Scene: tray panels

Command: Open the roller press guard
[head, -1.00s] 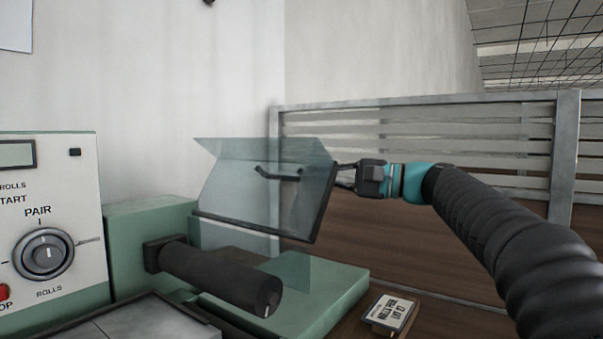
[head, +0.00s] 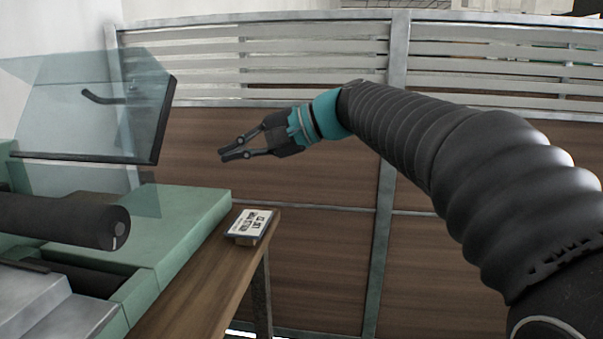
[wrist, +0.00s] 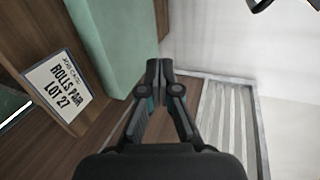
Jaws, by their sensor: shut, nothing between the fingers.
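The clear roller press guard (head: 95,125) is swung up and tilted above the dark roller (head: 60,220) in the head view. Its dark edge bar runs along the bottom and right side, and its dark handle (head: 103,98) shows on the panel. My gripper (head: 221,156) is to the right of the guard, clear of it, touching nothing. Its fingers are shut and empty; they also show in the wrist view (wrist: 159,72). The guard's left part is cut off by the frame edge.
A job card (head: 250,224) on a small block sits at the wooden table's right end, below my gripper; the card (wrist: 60,85) also shows in the wrist view. The green press base (head: 185,225) is beside it. A slatted partition (head: 330,170) stands behind.

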